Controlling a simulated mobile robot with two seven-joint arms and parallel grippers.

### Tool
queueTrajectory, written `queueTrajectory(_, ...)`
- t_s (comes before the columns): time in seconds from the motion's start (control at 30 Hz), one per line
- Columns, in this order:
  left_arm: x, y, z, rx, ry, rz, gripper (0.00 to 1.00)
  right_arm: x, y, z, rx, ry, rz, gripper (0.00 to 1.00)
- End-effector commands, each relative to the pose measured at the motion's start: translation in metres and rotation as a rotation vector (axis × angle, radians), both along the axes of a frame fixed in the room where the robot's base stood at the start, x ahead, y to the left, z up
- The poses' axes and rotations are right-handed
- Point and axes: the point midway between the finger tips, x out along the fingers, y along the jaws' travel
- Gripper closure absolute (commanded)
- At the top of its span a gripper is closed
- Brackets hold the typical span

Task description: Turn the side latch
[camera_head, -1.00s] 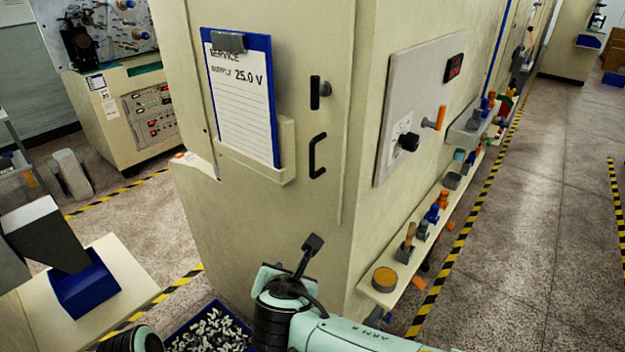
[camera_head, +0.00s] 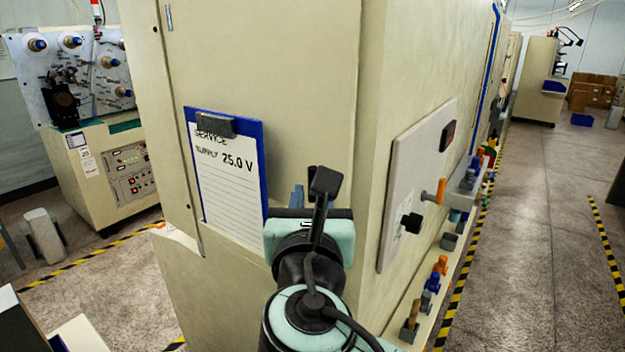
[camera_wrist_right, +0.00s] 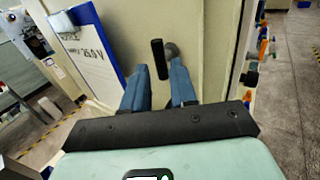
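The side latch, a black upright bar (camera_wrist_right: 158,60) beside a grey round boss (camera_wrist_right: 171,50), is on the cream cabinet's end face in the right wrist view. My right gripper (camera_head: 310,198) is raised in front of that face. In the right wrist view its two blue fingers (camera_wrist_right: 160,66) are apart and empty, with the latch bar showing between their tips. I cannot tell how far the tips are from the latch. My left gripper is not in view.
A blue clipboard (camera_head: 228,180) reading 25.0 V hangs just left of my right gripper. A grey panel (camera_head: 415,185) with a black knob and an orange lever is on the cabinet's right side. A ledge with small coloured parts runs below it. The floor aisle (camera_head: 545,230) at right is clear.

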Motion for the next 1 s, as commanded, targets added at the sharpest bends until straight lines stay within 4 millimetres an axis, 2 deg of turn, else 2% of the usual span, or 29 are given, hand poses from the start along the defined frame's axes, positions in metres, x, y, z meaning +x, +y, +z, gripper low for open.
queueTrajectory(0.1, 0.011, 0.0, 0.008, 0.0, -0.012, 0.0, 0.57, 0.021, -0.001, 0.003, -0.001, -0.003, -0.001, 0.73)
queueTrajectory(0.23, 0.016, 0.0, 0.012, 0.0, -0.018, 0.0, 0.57, 0.034, -0.001, 0.002, 0.001, -0.002, 0.0, 0.73)
queueTrajectory(0.4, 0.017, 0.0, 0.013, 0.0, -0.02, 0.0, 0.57, 0.041, -0.002, 0.0, 0.0, 0.0, 0.0, 0.73)
queueTrajectory(0.63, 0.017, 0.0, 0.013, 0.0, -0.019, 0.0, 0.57, 0.041, -0.002, 0.0, 0.001, 0.0, 0.001, 0.73)
queueTrajectory(0.7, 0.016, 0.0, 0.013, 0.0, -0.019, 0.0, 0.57, 0.041, -0.001, 0.0, 0.001, 0.0, 0.001, 0.96)
queueTrajectory(0.73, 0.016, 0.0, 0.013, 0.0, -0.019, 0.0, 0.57, 0.041, -0.001, 0.0, 0.001, 0.0, 0.001, 1.0)
queueTrajectory(1.0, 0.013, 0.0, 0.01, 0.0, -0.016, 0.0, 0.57, 0.041, -0.002, -0.001, 0.01, -0.004, 0.001, 1.0)
